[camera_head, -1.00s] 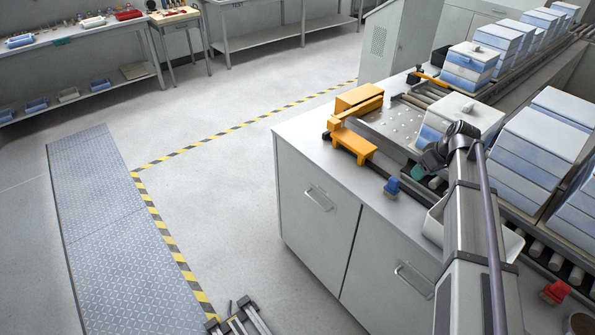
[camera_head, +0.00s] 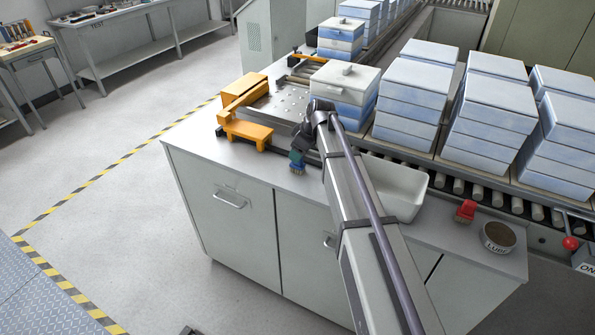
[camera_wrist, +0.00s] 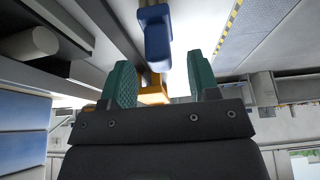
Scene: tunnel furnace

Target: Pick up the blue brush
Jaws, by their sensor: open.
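The blue brush (camera_head: 297,167) is on the grey counter, close to its front edge and just right of the orange fixture. My gripper (camera_head: 299,154) is right at the brush in the head view, with a teal finger overlapping it in the picture. In the wrist view my gripper's two teal fingers (camera_wrist: 161,78) are apart with nothing between their pads. The blue brush (camera_wrist: 157,38) shows ahead of the gap between them, near the top edge. I cannot tell whether a finger touches it.
An orange fixture (camera_head: 246,112) stands left of the brush. A white bin (camera_head: 397,186) is to the right of my arm, then a red brush (camera_head: 466,210) and a round tub (camera_head: 498,237). Blue-white stacked boxes (camera_head: 412,92) line the rollers behind.

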